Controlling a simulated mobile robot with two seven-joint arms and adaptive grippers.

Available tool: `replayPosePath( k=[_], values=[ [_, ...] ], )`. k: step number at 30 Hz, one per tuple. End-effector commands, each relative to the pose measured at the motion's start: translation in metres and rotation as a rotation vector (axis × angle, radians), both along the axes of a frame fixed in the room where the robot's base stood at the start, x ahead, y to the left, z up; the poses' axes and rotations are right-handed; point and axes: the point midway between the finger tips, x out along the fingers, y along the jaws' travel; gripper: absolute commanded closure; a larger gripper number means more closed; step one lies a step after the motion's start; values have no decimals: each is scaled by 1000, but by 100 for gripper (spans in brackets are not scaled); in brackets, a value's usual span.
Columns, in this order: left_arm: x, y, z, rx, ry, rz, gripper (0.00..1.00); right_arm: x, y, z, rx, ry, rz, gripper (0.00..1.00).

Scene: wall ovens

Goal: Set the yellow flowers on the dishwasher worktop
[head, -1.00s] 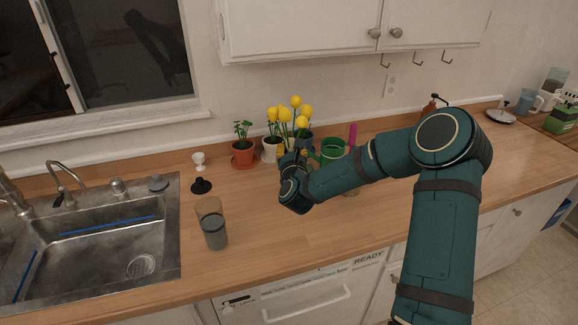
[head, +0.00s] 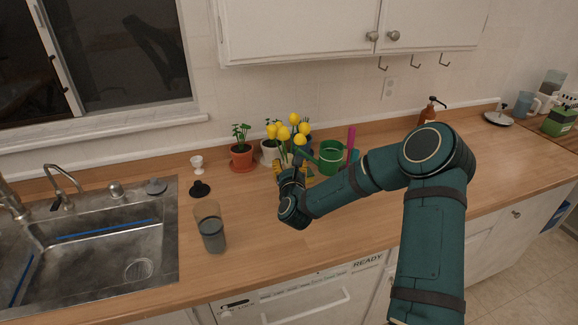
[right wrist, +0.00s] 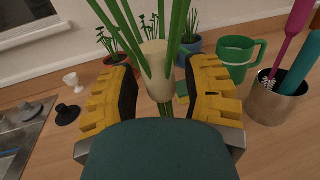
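The yellow flowers (head: 294,128) are a bunch of round heads on long green stems. Finger contact is partly hidden. In the head view this gripper (head: 290,178) is over the counter's back half. The dishwasher (head: 305,298) has a white front marked READY, with the wooden worktop (head: 295,250) above it bare near the front. My left gripper is not in view.
Potted plants (head: 241,157), a green mug (head: 331,156) and a metal utensil cup (right wrist: 278,100) stand behind and beside the gripper. A glass (head: 211,232), a black stopper (head: 199,189) and the sink (head: 90,240) are to the left.

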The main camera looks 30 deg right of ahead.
Motion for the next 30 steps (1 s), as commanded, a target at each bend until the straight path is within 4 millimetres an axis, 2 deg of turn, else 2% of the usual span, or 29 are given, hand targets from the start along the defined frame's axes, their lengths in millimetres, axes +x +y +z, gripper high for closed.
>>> replayPosePath(
  k=[11,24,30],
  values=[
    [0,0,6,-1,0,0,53,-3,2,4,0,0,1,53],
    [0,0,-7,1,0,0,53,-79,40,2,-1,3,2,53],
    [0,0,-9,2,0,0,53,-101,52,3,0,0,1,53]
  ],
)
